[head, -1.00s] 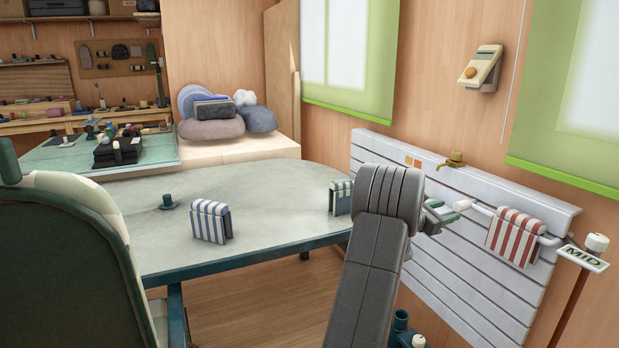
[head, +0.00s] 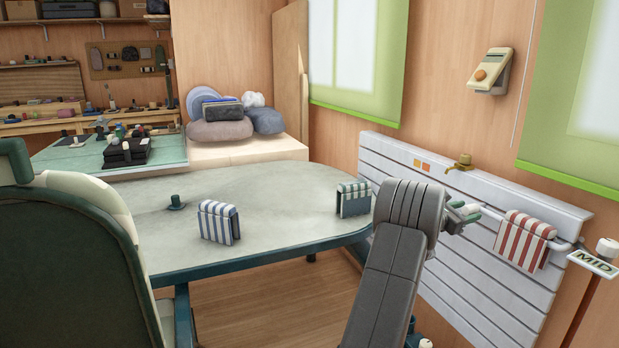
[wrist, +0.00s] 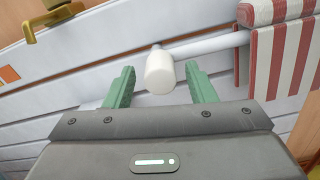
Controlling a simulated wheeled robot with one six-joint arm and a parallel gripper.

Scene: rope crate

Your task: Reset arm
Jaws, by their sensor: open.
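My gripper (head: 464,212) is at the end of my raised arm, in front of the white slatted wall panel (head: 440,262). In the wrist view its two green fingers (wrist: 161,88) are spread apart with nothing held between them. The white rounded end knob (wrist: 160,72) of a rail (wrist: 208,46) shows between and beyond the fingers. I cannot tell the exact gap between fingers and knob. A red-and-white striped cloth (head: 525,240) hangs over the rail to the right of the gripper; it also shows in the wrist view (wrist: 283,52).
A brass tap (head: 459,163) sticks out above the panel. A table (head: 270,195) holds a blue-striped cloth (head: 218,222), a green-striped cloth (head: 354,198) and a small dark peg (head: 176,203). A chair (head: 75,255) stands at left, a MID sign (head: 593,263) at right.

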